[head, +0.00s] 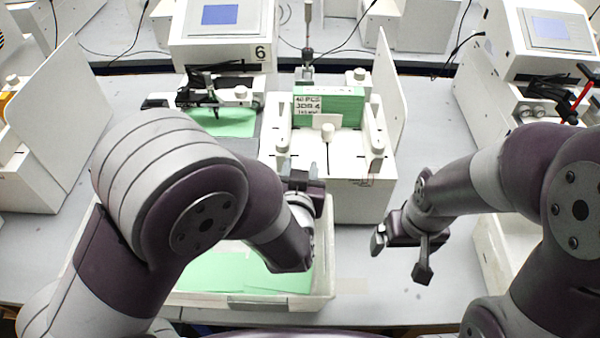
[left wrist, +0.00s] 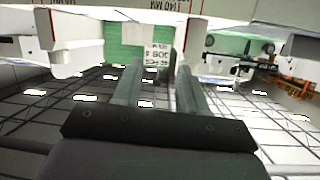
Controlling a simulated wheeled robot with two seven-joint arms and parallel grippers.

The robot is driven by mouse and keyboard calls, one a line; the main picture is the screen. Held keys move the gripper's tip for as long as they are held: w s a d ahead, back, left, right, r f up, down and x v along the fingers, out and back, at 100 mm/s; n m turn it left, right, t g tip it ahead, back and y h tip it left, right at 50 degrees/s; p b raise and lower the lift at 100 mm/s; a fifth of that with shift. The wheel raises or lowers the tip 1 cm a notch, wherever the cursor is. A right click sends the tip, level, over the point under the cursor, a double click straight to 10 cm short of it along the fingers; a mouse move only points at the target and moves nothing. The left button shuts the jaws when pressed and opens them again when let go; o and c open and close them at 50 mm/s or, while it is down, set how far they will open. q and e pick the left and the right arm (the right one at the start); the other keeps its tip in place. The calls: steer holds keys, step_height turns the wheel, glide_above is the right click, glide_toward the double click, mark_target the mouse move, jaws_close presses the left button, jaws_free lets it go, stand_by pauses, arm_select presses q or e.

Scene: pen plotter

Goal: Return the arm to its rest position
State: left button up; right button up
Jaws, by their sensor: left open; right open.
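My left arm reaches in from the left over the white tray, and its gripper (head: 305,180) is just in front of the white card feeder (head: 350,190). In the left wrist view the two fingers of the left gripper (left wrist: 160,72) are apart with nothing seen held. The green card stack (head: 345,105) with a printed label stands in the feeder; it also shows beyond the fingers in the left wrist view (left wrist: 125,42). My right gripper (head: 402,256) is open and empty, to the right of the feeder's front and above the table.
The white tray (head: 322,290) with green sheets lies under my left arm. Plotter 6 (head: 222,55) stands behind, with a green sheet (head: 225,122) under its pen. Another plotter (head: 545,45) is at the right. Bare table (head: 430,160) lies right of the feeder.

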arm_select(q)
steer(key=s+a+f+g, duration=0.2)
steer(key=s+a+g, duration=0.4)
steer(key=a, duration=0.2)
steer(key=s+a+f+n+g+y, duration=0.1)
steer(key=s+a+f+g, duration=0.2)
steer(key=s+a+g, duration=0.4)
steer(key=shift+a+f+n, duration=0.15)
steer(key=shift+a+n, duration=0.15)
steer(key=shift+a, duration=0.8)
